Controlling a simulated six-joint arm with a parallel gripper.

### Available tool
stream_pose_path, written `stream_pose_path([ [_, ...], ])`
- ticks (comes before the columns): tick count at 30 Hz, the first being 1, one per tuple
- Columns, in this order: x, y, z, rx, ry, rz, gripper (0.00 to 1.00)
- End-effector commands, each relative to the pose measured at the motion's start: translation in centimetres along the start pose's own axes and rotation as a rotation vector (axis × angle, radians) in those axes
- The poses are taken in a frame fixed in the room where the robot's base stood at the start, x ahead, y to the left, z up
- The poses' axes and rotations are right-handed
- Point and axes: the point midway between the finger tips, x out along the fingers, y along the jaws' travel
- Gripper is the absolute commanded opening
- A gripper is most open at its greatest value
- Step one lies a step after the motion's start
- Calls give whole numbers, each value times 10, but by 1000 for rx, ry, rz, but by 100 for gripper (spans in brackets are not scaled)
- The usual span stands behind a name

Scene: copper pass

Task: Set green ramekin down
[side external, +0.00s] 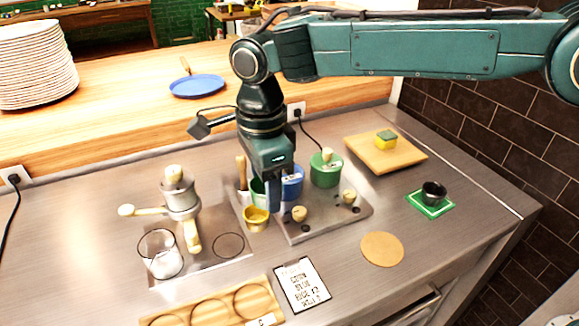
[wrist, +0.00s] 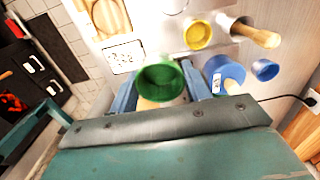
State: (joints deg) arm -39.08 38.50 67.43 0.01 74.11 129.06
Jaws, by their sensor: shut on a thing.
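My gripper (wrist: 160,88) is shut on the green ramekin (wrist: 160,82), which sits between the two blue-grey fingers in the wrist view with its round opening facing the camera. In the side view my gripper (side external: 274,200) points down over the steel tray (side external: 300,232). There the green ramekin (side external: 258,188) shows only in part, behind and left of the fingers. The yellow ramekin (side external: 256,218) is just below it in the picture and also shows in the wrist view (wrist: 198,36). Whether the green ramekin touches any surface below cannot be told.
A blue container (side external: 292,180) and a green lidded container (side external: 325,172) stand close to the right of my gripper. Knobbed pieces (side external: 299,213) sit on the tray. A moka-like press (side external: 178,195) and a glass (side external: 160,254) stand left. A round tan disc (side external: 382,249) lies front right.

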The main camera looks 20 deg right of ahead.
Motion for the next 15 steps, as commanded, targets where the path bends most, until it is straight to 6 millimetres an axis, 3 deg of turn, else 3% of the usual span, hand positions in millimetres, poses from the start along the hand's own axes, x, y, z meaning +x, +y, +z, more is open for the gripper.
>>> stream_pose_path([
  [9,62,0,0,0,3,3,24],
  [15,88,0,0,0,1,1,24],
])
